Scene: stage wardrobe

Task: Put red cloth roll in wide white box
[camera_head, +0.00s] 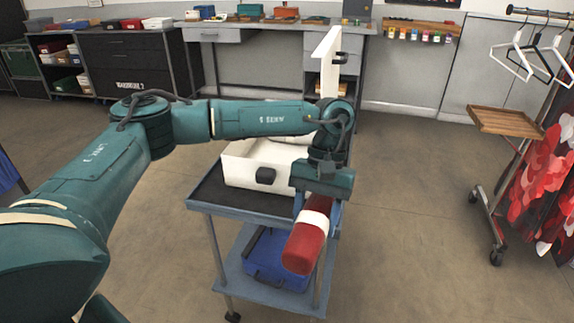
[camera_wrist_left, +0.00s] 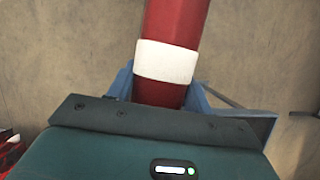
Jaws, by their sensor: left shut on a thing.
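The red cloth roll (camera_head: 305,247) with a white band hangs tilted in my left gripper (camera_head: 318,198), over the front right edge of the cart. The gripper is shut on it. In the left wrist view the roll (camera_wrist_left: 175,22) runs up from between the blue fingers (camera_wrist_left: 160,92), with its white band just beyond them. The wide white box (camera_head: 240,170) stands on the cart, behind and left of the gripper. A white panel, apparently its raised lid (camera_head: 328,65), stands upright behind. My left arm hides part of the box and its inside. My right gripper is not in view.
The cart (camera_head: 215,200) has a dark top and a lower shelf holding a blue case (camera_head: 268,268). A wheeled stand (camera_head: 497,122) and a rack of red garments (camera_head: 540,190) are at the right. Open floor lies between them and the cart. A workbench (camera_head: 250,28) lines the back.

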